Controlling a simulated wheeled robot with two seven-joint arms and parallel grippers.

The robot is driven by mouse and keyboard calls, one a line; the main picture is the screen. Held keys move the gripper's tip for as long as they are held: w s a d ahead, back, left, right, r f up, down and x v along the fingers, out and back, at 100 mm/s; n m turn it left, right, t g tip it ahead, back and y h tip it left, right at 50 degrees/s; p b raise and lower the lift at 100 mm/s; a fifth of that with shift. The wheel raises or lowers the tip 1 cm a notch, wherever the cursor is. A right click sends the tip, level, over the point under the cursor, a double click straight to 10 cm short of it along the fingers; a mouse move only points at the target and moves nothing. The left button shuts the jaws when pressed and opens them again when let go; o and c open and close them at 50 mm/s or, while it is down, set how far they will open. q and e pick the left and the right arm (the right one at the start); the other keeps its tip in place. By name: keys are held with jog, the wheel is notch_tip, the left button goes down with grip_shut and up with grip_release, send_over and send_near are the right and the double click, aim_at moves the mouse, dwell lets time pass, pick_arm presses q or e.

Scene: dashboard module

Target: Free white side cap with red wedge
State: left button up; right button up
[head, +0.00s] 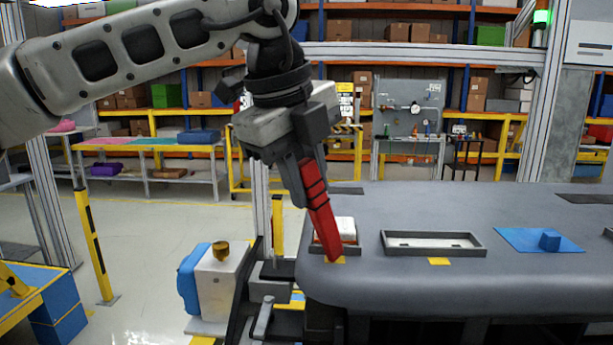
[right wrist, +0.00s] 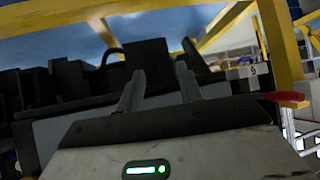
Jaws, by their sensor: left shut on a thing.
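My left gripper (head: 305,172) comes down from the upper left in the head view. It is shut on the red wedge (head: 322,212), which points down and slightly right. The wedge's lower end overlaps the left edge of the white side cap (head: 346,227) in the picture; I cannot tell whether they touch. The cap sits in a dark frame at the left end of the grey dashboard (head: 400,280), partly hidden by the wedge. My right gripper (right wrist: 160,88) shows only in the right wrist view, its two fingers apart with nothing seen between them.
A dark-rimmed tray (head: 395,251) with a pale floor lies right of the cap. A white box (head: 220,285) stands left of the dashboard. A red object (right wrist: 285,97) shows in the right wrist view.

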pick_arm(q)
jog(key=shift+r+p, duration=0.45)
jog(key=shift+r, duration=2.95)
jog(key=shift+f, duration=0.1)
